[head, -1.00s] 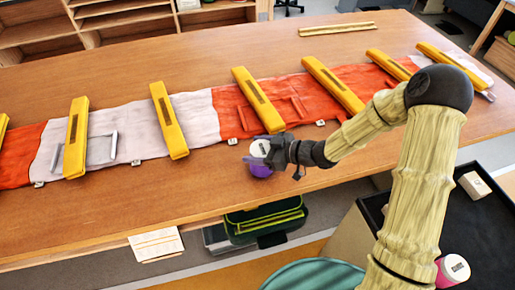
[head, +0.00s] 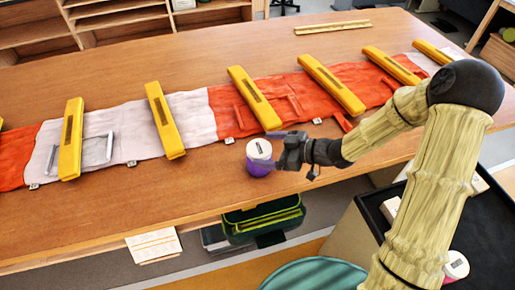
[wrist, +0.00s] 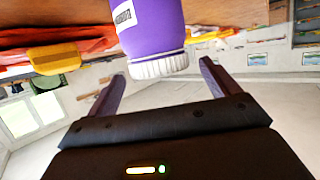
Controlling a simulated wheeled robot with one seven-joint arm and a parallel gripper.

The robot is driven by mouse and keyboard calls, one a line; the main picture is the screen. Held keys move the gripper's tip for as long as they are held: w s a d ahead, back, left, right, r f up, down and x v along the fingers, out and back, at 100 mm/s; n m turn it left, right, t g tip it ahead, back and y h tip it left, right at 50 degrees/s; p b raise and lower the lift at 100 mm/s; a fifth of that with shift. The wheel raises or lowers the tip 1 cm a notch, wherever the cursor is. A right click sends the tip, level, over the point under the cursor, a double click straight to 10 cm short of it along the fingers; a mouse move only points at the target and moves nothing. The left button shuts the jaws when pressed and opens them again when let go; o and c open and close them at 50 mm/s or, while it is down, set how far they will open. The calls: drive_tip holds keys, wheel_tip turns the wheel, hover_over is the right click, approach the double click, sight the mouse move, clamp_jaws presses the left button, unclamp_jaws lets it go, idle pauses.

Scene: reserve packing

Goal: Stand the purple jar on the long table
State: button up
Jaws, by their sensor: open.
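The purple jar (head: 259,160) with a white lid stands upright on the long table (head: 150,205), near its front edge and in front of the red and white cloth. My gripper (head: 276,149) is just right of the jar, with its fingers apart. In the wrist view the jar (wrist: 150,30) shows with its white ribbed lid and a label, beyond the open fingers of my gripper (wrist: 160,78). The jar appears upside down there, and I see no finger closed on it.
A red and white cloth (head: 190,110) with several yellow bars (head: 255,98) runs along the table. Thin wooden strips (head: 332,27) lie at the back. A dark tray (head: 485,225) with a white-lidded pink jar (head: 455,266) is at the right. The table's front left is clear.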

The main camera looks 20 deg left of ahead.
drive_tip(key=v, duration=0.7)
drive_tip(key=shift+w, duration=0.1)
idle(0.5)
drive_tip(key=w+d+m+t+h, duration=0.3)
drive_tip(key=d+m+t+h, duration=0.2)
drive_tip(key=d+m+h, duration=0.55)
drive_tip(key=s+d+r+m+g+h, duration=0.1)
drive_tip(key=s+d+m+g, duration=0.1)
drive_tip(key=s, duration=0.4)
drive_tip(key=s+d+r+m+g+h, duration=0.1)
drive_tip(key=s+d+m+h, duration=0.1)
drive_tip(key=s+d+m, duration=0.2)
drive_tip(key=s+d, duration=0.2)
drive_tip(key=s, duration=0.1)
drive_tip(key=shift+s+d+r+g, duration=0.2)
drive_tip(key=shift+r+g, duration=0.1)
drive_tip(key=shift+g, duration=0.1)
drive_tip(key=shift+h, duration=0.25)
drive_tip(key=shift+c, duration=0.2)
